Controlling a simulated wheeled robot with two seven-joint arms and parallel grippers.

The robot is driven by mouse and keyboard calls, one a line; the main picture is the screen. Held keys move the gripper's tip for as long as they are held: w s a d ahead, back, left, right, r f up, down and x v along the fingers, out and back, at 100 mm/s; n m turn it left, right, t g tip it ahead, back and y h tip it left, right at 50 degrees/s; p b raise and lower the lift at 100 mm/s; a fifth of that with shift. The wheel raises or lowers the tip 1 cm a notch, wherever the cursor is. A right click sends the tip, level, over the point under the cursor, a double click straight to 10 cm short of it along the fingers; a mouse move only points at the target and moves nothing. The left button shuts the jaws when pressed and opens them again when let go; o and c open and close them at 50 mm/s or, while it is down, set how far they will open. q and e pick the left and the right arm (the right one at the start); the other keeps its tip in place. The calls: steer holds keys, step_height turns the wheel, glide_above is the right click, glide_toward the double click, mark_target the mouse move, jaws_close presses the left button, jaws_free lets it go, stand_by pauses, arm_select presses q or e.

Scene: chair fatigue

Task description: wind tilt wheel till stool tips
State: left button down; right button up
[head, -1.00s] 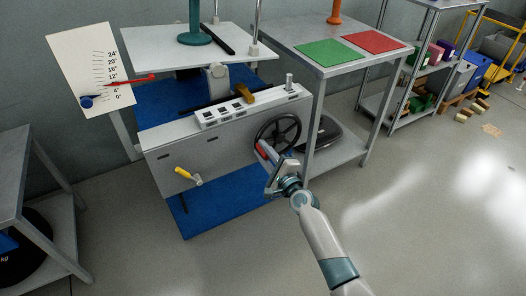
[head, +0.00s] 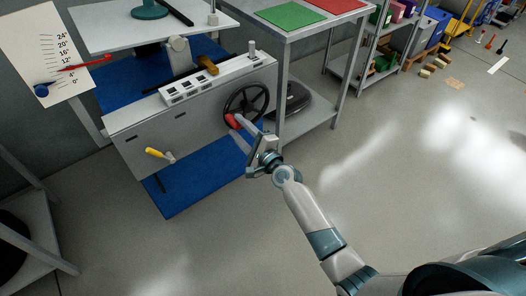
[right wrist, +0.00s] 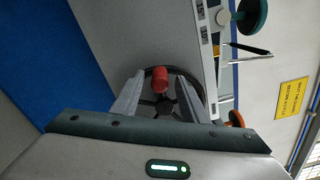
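The black tilt wheel (head: 246,103) is on the front of the grey machine, with a red knob (head: 232,121) on its rim. My right gripper (head: 241,131) is at the knob. In the right wrist view its two fingers (right wrist: 159,97) are spread, with the red knob (right wrist: 160,78) between them and gaps on both sides. The wheel (right wrist: 165,107) shows behind. The teal stool base (head: 150,12) stands on the white tilt plate (head: 105,38); the stool's upper part is cut off. A red pointer (head: 87,64) lies across the low part of the angle scale (head: 45,50). My left gripper is out of view.
A yellow-handled crank (head: 158,154) sticks out at the machine's lower left front. A table with green (head: 292,15) and red mats stands right of the machine, with a dark round object (head: 292,103) on its lower shelf. Open floor lies in front.

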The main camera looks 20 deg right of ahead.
steer(key=v, duration=1.3)
steer(key=shift+s, duration=0.35)
steer(key=shift+d, duration=0.1)
